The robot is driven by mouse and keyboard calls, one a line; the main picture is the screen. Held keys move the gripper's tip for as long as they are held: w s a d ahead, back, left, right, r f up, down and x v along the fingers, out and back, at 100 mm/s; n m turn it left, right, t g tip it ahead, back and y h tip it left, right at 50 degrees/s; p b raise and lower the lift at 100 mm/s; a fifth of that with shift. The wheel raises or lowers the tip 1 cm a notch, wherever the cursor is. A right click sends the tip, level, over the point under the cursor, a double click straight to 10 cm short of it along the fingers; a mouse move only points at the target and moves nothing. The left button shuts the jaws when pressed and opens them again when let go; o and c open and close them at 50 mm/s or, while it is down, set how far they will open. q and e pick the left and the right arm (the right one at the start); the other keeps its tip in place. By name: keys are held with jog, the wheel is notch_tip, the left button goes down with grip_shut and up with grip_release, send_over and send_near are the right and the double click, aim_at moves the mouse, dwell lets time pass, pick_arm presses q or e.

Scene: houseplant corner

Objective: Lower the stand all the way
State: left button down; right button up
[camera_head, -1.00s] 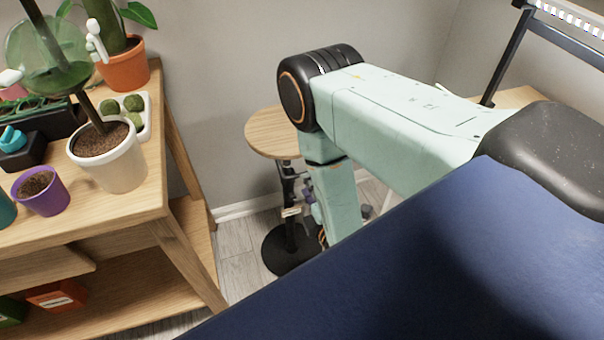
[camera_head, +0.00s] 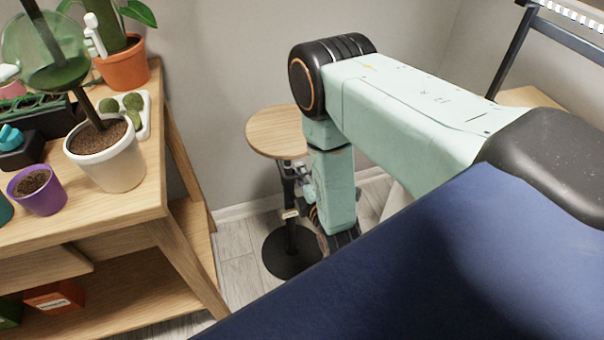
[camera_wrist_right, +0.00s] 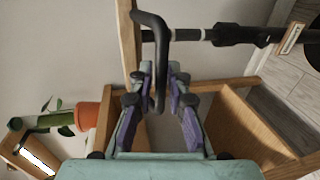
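The stand has a round wooden top (camera_head: 277,132), a dark column and a round black base (camera_head: 291,252) on the floor. In the right wrist view its dark column (camera_wrist_right: 225,35) lies sideways, with the edge of the top at left and a bent black crank handle (camera_wrist_right: 160,50) coming toward the camera. My right gripper (camera_head: 304,184) is beside the column below the top, partly hidden by my arm. In the wrist view its purple-padded fingers (camera_wrist_right: 160,78) are apart, on either side of the handle, with gaps showing. My left gripper is not in view.
A wooden plant shelf (camera_head: 150,205) stands at left, holding a white pot (camera_head: 107,170), a purple pot (camera_head: 40,195) and a terracotta pot (camera_head: 125,68). A grey wall is behind the stand. Some bare floor (camera_head: 238,270) lies between shelf and stand.

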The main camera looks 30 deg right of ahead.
grip_shut()
jog(key=shift+f, duration=0.15)
